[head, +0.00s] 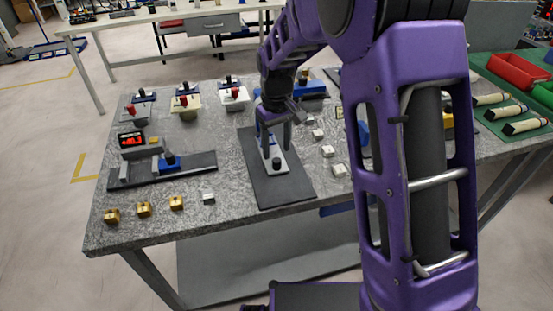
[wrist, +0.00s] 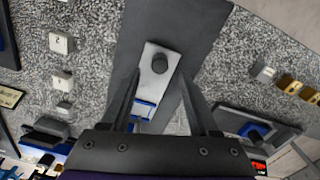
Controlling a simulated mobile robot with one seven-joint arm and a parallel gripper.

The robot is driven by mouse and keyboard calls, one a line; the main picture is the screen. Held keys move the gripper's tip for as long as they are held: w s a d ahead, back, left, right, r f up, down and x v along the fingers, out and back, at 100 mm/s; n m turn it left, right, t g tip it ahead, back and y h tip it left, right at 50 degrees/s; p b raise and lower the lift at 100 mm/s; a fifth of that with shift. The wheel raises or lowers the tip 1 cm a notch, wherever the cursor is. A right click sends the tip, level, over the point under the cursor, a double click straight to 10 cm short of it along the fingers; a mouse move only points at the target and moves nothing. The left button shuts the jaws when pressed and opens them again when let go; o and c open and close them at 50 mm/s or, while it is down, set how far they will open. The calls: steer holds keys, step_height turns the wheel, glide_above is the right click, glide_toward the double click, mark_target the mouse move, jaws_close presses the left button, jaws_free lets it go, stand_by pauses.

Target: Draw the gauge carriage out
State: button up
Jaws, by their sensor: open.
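A low gauge fixture stands at the left of the table, with a lit red display (head: 131,140). A blue carriage (head: 171,163) with a dark knob sits on its dark base (head: 193,166); the carriage also shows at the right of the wrist view (wrist: 256,131). My gripper (head: 275,145) is open, pointing down over another fixture, a dark plate (head: 287,190). A pale slide (head: 280,160) with a black knob (head: 276,163) lies on that plate. In the wrist view the knob (wrist: 160,63) is just beyond my fingertips (wrist: 159,82), and nothing is gripped.
Brass blocks (head: 143,209) and a small white block (head: 208,198) line the front left edge. White numbered blocks (head: 327,151) stand right of the dark plate. Several knobbed fixtures (head: 185,103) stand behind. A red bin (head: 517,70) is on a green surface at right.

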mark_target(276, 159)
steer(key=shift+f, duration=2.35)
jaws_close()
